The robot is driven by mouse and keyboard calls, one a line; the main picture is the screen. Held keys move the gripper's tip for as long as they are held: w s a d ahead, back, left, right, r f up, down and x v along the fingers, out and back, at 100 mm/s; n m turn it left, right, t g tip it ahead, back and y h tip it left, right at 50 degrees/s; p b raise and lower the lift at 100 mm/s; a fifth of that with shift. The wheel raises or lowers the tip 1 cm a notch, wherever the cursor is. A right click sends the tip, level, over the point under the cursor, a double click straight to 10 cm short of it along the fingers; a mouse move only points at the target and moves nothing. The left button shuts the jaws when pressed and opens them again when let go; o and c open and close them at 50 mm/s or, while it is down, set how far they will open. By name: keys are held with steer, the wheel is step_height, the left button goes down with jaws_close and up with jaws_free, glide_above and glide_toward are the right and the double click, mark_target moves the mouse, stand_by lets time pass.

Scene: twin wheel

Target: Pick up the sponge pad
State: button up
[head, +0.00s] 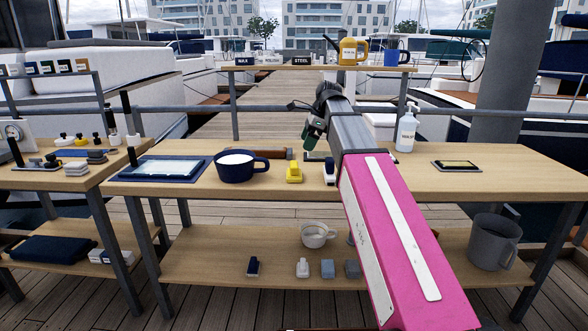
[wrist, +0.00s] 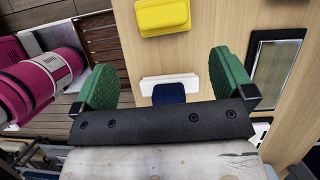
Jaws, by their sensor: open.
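A small pad with a dark blue top and a white base (head: 330,172) lies on the middle table; it also shows in the wrist view (wrist: 169,93). A yellow block-like pad (head: 294,173) lies to its left, and shows at the top of the wrist view (wrist: 162,16). I cannot tell for sure which is the sponge pad. My gripper (head: 313,132) is above the table behind these pads. In the wrist view, its green fingers (wrist: 164,76) are wide open, with the blue-and-white pad seen between them, apart from both. Nothing is held.
A dark blue pot (head: 240,166) and a blue-framed tray (head: 162,168) stand to the left. The lower shelf (head: 200,268) holds several small blocks, a cup and a grey bucket (head: 495,243).

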mark_target(294, 163)
steer(key=x, duration=0.5)
steer(key=shift+w+a+f, duration=0.2)
steer(key=shift+f, duration=0.1)
steer(key=shift+a+x, duration=0.2)
steer(key=shift+x, duration=1.05)
steer(key=shift+a+x, duration=0.15)
steer(key=shift+x, duration=1.1)
steer(key=shift+r, duration=0.15)
steer(key=c, duration=0.9)
